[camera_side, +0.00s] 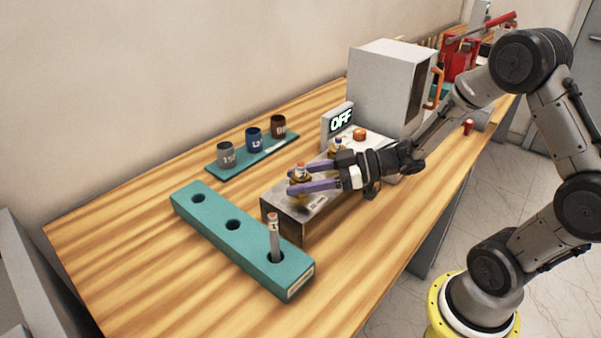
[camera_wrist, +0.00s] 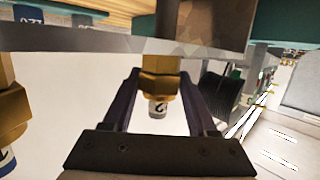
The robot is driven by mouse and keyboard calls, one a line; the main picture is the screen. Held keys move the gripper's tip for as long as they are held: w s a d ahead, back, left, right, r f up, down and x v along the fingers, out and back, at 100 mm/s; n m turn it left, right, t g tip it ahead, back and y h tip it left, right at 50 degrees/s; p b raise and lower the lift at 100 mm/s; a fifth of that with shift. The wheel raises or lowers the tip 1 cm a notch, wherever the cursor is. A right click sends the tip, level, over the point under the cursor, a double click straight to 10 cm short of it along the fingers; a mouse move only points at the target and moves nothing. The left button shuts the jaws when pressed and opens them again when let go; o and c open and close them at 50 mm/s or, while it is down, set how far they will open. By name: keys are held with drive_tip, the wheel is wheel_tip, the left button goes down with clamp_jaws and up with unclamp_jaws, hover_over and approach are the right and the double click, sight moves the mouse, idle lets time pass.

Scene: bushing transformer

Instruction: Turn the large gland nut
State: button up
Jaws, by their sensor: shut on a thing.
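A brass gland nut (camera_side: 300,175) sits upright on top of the grey metal box (camera_side: 285,215), at its near left end. My gripper (camera_side: 291,182) reaches in from the right, its two purple fingers on either side of this nut. In the wrist view my gripper (camera_wrist: 158,76) is closed about the brass gland nut (camera_wrist: 160,64), with a grey, number-marked end showing beyond it. The fingers hide part of the nut. A second brass gland (camera_side: 338,148) stands further back on the box; a brass gland also shows at the left edge of the wrist view (camera_wrist: 10,108).
A teal block (camera_side: 215,222) with holes and one upright grey piece (camera_side: 274,238) lies in front. A teal strip (camera_side: 232,166) carries three cups. An "OFF" display (camera_side: 340,122) and a large grey cabinet (camera_side: 380,85) stand behind. The left tabletop is clear.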

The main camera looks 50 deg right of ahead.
idle(0.3)
drive_tip(key=shift+n+g+y, duration=1)
drive_tip(key=shift+n, duration=0.1)
drive_tip(key=o, duration=1.6)
drive_tip(key=shift+c, duration=0.2)
drive_tip(key=shift+v, duration=3)
drive_tip(key=shift+r, duration=0.1)
